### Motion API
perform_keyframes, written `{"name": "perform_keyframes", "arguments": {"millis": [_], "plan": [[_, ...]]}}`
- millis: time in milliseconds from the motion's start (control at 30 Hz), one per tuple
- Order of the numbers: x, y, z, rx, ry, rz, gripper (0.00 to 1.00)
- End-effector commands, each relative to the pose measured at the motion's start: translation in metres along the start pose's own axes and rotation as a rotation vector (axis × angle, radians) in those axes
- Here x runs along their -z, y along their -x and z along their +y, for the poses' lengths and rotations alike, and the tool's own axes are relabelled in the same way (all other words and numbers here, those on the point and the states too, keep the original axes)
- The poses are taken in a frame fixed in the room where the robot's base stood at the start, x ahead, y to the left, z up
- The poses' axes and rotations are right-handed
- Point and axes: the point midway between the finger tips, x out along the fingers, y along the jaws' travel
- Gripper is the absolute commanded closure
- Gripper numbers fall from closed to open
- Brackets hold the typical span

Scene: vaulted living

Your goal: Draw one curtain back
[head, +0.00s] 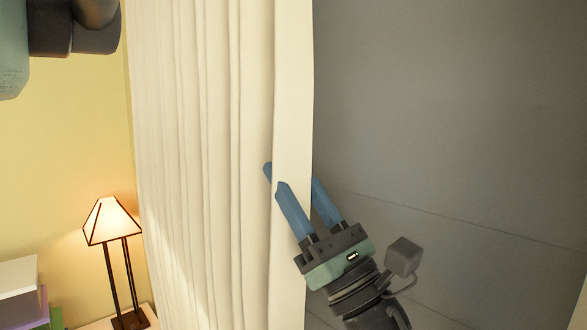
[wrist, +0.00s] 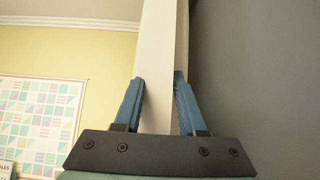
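A cream pleated curtain (head: 205,150) hangs in the left half of the head view, its right edge standing free against a grey surface. My gripper (head: 290,178) comes from the lower right, with its two blue fingers at that edge. In the head view one finger lies in front of the curtain's edge fold and the other shows to its right, partly behind it. In the wrist view the curtain edge (wrist: 158,60) runs between the two fingers (wrist: 158,82), which stand apart. Whether both fingers press on the cloth is hard to tell.
A lit lamp (head: 112,220) stands on a small table (head: 150,316) at the lower left, beside stacked books or boxes (head: 25,290). A grey wall or pane (head: 450,120) fills the right. A framed chart of coloured squares (wrist: 40,120) hangs on the yellow wall.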

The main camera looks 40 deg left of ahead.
Motion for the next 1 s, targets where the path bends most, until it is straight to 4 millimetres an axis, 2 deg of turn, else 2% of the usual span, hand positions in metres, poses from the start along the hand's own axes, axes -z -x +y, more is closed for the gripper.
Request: {"name": "perform_keyframes", "arguments": {"millis": [200,400,433,1000], "plan": [[0.0004,0.0002,-0.0002,0.001,-0.001,0.0,0.62],[0.0002,0.0003,-0.0003,0.001,-0.001,0.0,0.98],[0.0002,0.0003,-0.0003,0.001,-0.001,0.0,1.0],[-0.0003,0.0003,-0.0003,0.001,-0.001,-0.001,1.0]]}}
